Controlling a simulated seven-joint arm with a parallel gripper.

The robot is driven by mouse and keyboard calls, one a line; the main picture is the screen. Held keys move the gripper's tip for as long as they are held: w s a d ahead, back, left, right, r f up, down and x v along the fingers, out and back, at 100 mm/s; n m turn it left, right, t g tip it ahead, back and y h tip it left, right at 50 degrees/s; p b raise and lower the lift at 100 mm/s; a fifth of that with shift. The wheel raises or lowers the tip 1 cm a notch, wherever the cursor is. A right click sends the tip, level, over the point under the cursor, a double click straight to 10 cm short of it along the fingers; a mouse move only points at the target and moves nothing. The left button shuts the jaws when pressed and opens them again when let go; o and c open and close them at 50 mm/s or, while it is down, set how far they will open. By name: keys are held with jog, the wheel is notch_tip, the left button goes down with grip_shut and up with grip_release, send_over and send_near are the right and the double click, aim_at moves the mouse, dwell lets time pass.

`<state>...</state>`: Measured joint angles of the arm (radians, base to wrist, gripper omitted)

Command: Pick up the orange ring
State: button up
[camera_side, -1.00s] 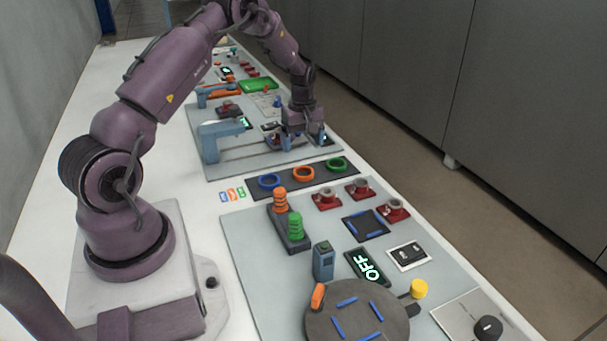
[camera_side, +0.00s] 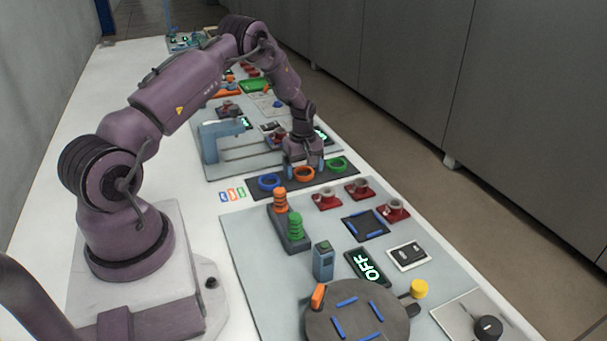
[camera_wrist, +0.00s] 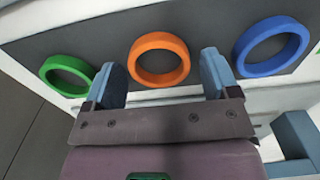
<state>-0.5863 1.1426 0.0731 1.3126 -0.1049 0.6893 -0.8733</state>
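The orange ring (camera_side: 303,174) lies flat on a dark strip (camera_side: 345,176), between the blue ring (camera_side: 269,182) and the green ring (camera_side: 337,164). In the wrist view the orange ring (camera_wrist: 159,59) is in the middle, with the green ring (camera_wrist: 67,75) on the left and the blue ring (camera_wrist: 271,46) on the right. My gripper (camera_side: 305,172) is just above and behind the orange ring in the side view. Its two blue fingers (camera_wrist: 163,72) are open and empty, spread wider than the orange ring, which lies slightly beyond their tips.

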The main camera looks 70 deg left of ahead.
jog(key=c, duration=0.9)
jog(key=shift+o, duration=0.2)
